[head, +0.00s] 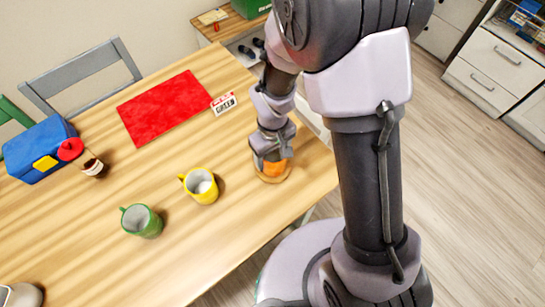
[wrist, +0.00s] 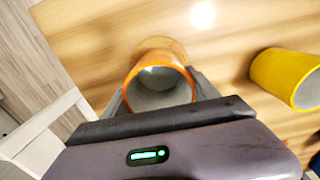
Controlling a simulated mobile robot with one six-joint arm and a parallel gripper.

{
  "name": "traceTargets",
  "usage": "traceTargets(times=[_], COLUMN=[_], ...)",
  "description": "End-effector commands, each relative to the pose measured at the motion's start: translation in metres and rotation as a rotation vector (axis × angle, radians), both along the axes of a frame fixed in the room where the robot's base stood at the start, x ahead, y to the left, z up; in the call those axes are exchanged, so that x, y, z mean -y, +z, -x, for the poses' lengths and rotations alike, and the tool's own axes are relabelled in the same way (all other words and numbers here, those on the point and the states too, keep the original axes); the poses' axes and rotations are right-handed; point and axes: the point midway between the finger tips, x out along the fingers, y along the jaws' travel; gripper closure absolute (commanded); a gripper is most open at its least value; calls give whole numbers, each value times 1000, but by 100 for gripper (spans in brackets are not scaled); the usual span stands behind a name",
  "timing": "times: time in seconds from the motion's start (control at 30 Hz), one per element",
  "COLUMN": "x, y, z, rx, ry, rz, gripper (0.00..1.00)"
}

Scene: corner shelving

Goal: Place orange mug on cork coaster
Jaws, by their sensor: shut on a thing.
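The orange mug (head: 273,168) is near the right edge of the wooden table, mostly hidden under my gripper (head: 270,157) in the head view. In the wrist view the orange mug (wrist: 158,72) is upright between the two fingers of my gripper (wrist: 160,98), which are shut on it. The cork coaster (head: 268,177) shows as a round tan rim under the mug in the head view. In the wrist view a tan edge of the coaster (wrist: 163,43) shows just beyond the mug. I cannot tell whether the mug's base touches the coaster.
A yellow mug (head: 201,186) and a green mug (head: 142,221) stand to the left. A red mat (head: 163,107), a small sign (head: 223,103), a bottle (head: 92,163) and a blue box (head: 39,149) are farther off. The table's edge is close on the right.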

Motion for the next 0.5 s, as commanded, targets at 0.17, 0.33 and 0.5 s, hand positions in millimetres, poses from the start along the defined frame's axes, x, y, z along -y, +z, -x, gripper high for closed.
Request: traceTargets(times=[0.17, 0.33, 0.5], x=[0, 0, 0], y=[-3, -7, -6], z=[0, 0, 0], rx=[1, 1, 1], ry=[0, 0, 0], rz=[-1, -1, -1], gripper=[90, 90, 10])
